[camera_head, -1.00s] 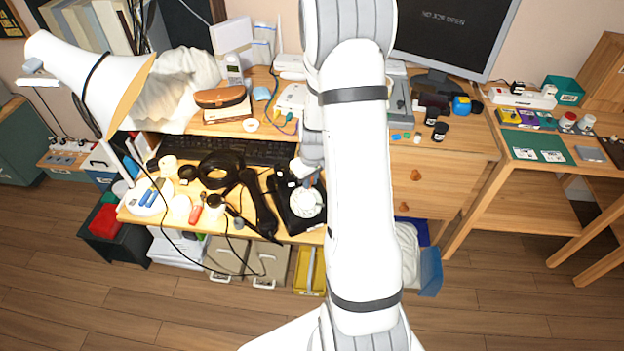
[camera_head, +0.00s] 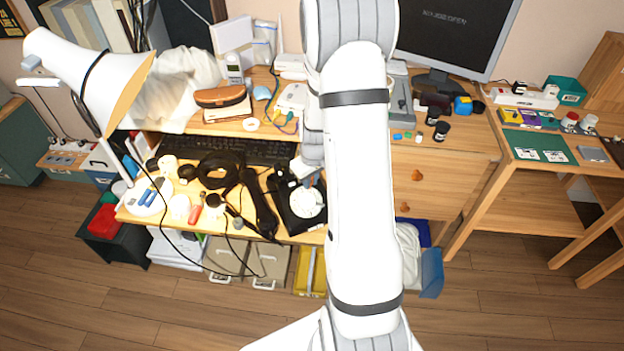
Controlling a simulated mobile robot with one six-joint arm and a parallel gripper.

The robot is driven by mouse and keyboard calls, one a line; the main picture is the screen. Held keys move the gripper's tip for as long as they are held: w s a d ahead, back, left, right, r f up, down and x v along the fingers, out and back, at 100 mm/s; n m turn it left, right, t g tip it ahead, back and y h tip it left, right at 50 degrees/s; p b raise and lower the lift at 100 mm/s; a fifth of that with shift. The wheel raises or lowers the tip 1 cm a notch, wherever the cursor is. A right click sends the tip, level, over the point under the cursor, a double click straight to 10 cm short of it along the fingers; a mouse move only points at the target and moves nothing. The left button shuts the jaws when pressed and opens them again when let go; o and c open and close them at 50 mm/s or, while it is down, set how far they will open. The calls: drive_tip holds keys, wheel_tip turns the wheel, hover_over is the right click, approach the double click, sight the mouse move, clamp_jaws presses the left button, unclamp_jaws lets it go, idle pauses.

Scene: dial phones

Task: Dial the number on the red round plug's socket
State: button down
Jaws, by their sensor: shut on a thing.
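A black rotary phone (camera_head: 288,215) with a round white dial (camera_head: 307,203) lies on the wooden desk, left of my arm. A long black handset (camera_head: 262,208) lies beside it on the left. My gripper (camera_head: 309,182) is at the upper edge of the dial, pointing down. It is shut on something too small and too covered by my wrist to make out. I cannot tell whether it touches the dial. Small sockets with cords (camera_head: 68,146) stand at the far left. No red round plug or number can be made out there.
A black keyboard (camera_head: 235,150) lies behind the phone. A white lamp (camera_head: 85,75), a black coil (camera_head: 220,168) and small items crowd the left of the desk. A monitor (camera_head: 450,35) stands at the back right. My arm hides the middle.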

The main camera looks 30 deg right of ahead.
drive_tip(key=shift+w+f+b, duration=0.2)
drive_tip(key=shift+f+b, duration=0.25)
drive_tip(key=shift+b, duration=0.05)
drive_tip(key=shift+s+d, duration=0.1)
idle(0.4)
drive_tip(key=shift+s+d+f+b, duration=0.15)
drive_tip(key=shift+s+d+b, duration=0.2)
drive_tip(key=shift+b, duration=0.05)
drive_tip(key=shift+s+d+f+b, duration=0.2)
drive_tip(key=shift+s+b, duration=0.05)
drive_tip(key=shift+b, duration=0.15)
drive_tip(key=shift+s+d, duration=0.1)
drive_tip(key=shift+s, duration=0.1)
drive_tip(key=shift+s+f, duration=0.1)
drive_tip(key=shift+s+f+b, duration=0.15)
drive_tip(key=shift+s+b, duration=0.35)
drive_tip(key=shift+b, duration=0.1)
